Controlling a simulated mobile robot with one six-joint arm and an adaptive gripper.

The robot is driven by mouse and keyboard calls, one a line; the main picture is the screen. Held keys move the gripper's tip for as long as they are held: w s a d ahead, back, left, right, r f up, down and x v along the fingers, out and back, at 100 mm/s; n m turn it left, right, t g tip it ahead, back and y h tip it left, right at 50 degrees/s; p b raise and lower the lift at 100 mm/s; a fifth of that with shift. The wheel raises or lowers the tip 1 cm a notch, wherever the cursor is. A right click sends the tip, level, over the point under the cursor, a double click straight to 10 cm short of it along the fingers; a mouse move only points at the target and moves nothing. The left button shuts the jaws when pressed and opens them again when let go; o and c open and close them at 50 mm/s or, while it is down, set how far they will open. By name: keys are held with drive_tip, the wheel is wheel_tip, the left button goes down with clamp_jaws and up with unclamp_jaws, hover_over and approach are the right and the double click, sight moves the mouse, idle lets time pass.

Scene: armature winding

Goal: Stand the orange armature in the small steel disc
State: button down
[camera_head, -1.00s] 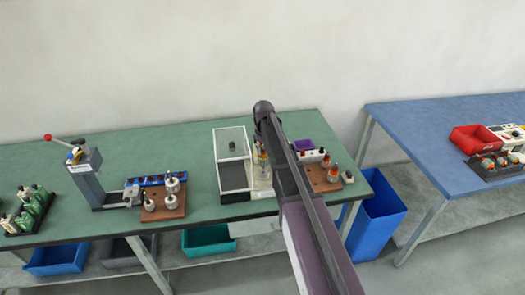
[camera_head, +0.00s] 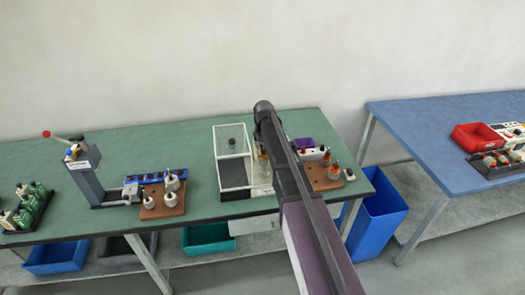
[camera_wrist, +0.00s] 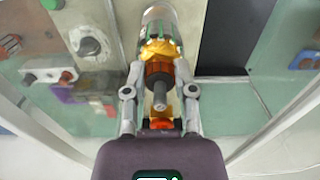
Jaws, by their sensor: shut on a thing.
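In the wrist view my gripper (camera_wrist: 160,100) is shut on the orange armature (camera_wrist: 159,70), one finger on each side. Its grey shaft points toward the camera, with yellow-orange parts around and beyond the body. A clear cylinder (camera_wrist: 158,16) with dark greenish parts shows just past the armature; I cannot tell whether they touch. I cannot make out the small steel disc in either view; the gripper and held part cover the area below.
A clear-sided box (camera_head: 233,165) stands left of my arm on the green bench (camera_head: 100,150). A brown board (camera_head: 327,184) with orange-topped parts is at right. Another brown board (camera_head: 150,212) with metal parts and a grey press (camera_head: 88,178) are further left.

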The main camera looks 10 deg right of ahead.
drive_tip(key=shift+f+b, duration=0.95)
drive_tip(key=shift+f, duration=0.1)
idle(0.5)
drive_tip(key=shift+c, duration=1.8)
unclamp_jaws()
drive_tip(key=shift+r, duration=0.1)
drive_tip(key=shift+r+p, duration=2.2)
drive_tip(key=shift+p, duration=0.05)
drive_tip(key=shift+s, duration=0.1)
drive_tip(key=s, duration=2.9)
drive_tip(key=shift+a, duration=0.25)
